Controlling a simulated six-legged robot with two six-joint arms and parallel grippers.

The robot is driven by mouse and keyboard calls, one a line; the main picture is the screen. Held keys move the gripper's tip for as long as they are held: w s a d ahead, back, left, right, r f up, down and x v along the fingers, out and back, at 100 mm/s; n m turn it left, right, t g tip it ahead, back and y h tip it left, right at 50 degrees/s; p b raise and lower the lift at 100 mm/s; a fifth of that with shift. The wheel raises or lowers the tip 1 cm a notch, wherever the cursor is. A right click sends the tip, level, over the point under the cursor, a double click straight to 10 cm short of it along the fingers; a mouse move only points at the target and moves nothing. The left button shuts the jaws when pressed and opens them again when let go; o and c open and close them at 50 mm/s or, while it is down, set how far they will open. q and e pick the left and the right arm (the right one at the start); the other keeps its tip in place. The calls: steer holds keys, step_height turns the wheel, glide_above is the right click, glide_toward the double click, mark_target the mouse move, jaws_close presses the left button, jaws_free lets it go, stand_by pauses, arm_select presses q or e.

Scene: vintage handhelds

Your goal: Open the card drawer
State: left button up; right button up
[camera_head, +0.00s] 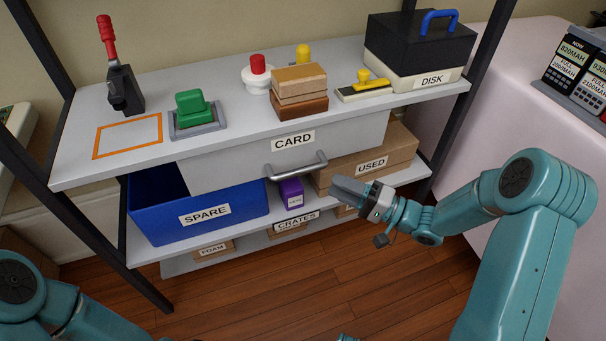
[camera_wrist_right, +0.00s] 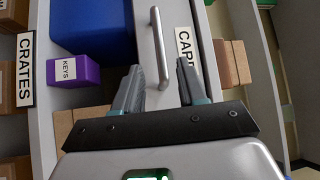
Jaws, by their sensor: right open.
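The card drawer (camera_head: 240,155) is a grey box front under the top shelf, with a CARD label (camera_head: 293,140). It looks shut or nearly so. Its bar handle (camera_head: 296,168) is grey metal. My right gripper (camera_head: 340,186) is open and empty, just to the right of the handle in the head view. In the right wrist view, the handle (camera_wrist_right: 160,45) lies ahead, lined up with the gap between the open fingers (camera_wrist_right: 158,85). Whether the fingertips reach around it is hard to tell.
Below the drawer are a blue SPARE bin (camera_head: 225,212), a purple KEYS box (camera_head: 291,193) and a cardboard USED box (camera_head: 370,162). Stamps, wooden blocks (camera_head: 299,90) and a DISK box (camera_head: 418,45) stand on the top shelf. The wood floor in front is clear.

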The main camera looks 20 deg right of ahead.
mark_target(304, 169)
steer(key=b+x, duration=0.2)
steer(key=x, duration=0.7)
steer(key=shift+w+a, duration=0.25)
jaws_close()
